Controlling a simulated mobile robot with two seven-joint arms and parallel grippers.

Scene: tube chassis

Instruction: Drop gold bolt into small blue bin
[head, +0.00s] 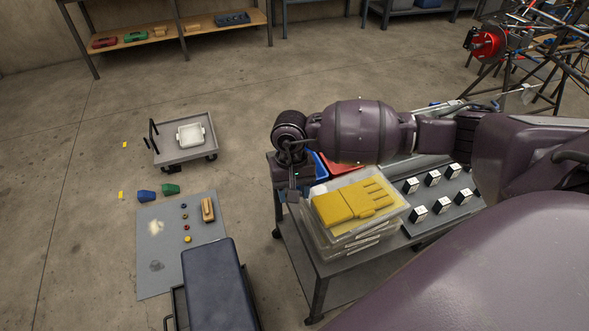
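My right arm reaches in from the right, over the grey cart (340,264). Its gripper (293,194) points down at the cart's back left corner; it is small and dark, and I cannot tell whether it is open or shut or holds anything. A blue bin (320,169) stands on the cart just right of the gripper, partly hidden by my arm and the clear boxes. A red bin (343,165) is beside it. I cannot make out a gold bolt. My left gripper is not in view.
Stacked clear boxes (345,233) carry yellow gloves (353,203). Several black-and-white cubes (432,178) stand to their right. On the floor at left are a grey mat (160,228), a dark padded creeper seat (215,285) and a low trolley (183,156). Open floor lies beyond.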

